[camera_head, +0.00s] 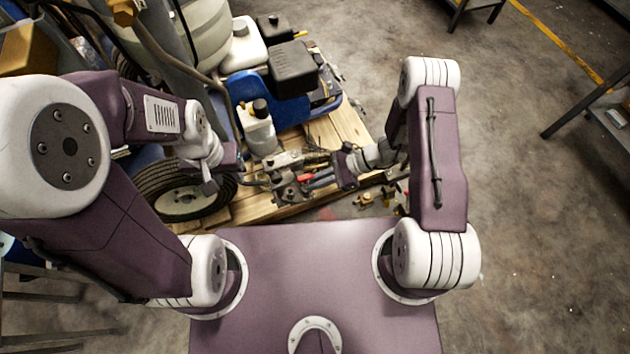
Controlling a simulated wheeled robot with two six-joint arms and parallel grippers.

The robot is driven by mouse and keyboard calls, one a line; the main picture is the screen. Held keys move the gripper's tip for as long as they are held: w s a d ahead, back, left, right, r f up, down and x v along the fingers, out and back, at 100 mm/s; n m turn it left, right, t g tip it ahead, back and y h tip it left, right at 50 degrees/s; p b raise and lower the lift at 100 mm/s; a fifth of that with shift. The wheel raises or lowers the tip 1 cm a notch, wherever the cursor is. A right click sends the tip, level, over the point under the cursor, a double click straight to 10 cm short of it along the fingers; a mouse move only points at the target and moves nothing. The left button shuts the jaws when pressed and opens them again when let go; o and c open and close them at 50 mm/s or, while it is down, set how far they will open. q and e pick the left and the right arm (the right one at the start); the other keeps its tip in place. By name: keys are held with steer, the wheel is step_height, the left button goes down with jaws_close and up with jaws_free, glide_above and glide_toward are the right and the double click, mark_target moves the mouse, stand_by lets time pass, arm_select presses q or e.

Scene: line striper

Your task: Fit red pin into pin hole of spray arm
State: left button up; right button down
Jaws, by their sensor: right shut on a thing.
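My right gripper (338,168) is low over the right part of a cluttered metal assembly (288,190), pointing left. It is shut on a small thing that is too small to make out. A small red piece (305,179) shows just left of this gripper, among dark metal parts; I cannot tell whether it is the red pin or whether the gripper touches it. The spray arm and its pin hole cannot be told apart in this clutter. My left gripper (226,178) is left of the assembly, above the black tire; its jaw opening is too small to judge.
The line striper stands behind, with a blue frame (258,86), black engine (292,68) and white bottle (259,130). A black tire (180,196) is below my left gripper. Wooden pallet boards (345,128) lie under the machine. Small brass-coloured parts (368,198) lie at right. Open floor is further right.

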stand_by(0.4)
steer(key=shift+r+p, duration=0.2)
steer(key=shift+p, duration=0.1)
steer(key=shift+f, duration=0.2)
stand_by(1.5)
steer(key=shift+r, duration=0.25)
steer(key=shift+f, duration=0.25)
stand_by(1.5)
steer(key=shift+r, duration=0.2)
steer(key=shift+f, duration=0.1)
stand_by(1.7)
steer(key=c, duration=1.1)
jaws_free()
steer(key=shift+c, duration=0.2)
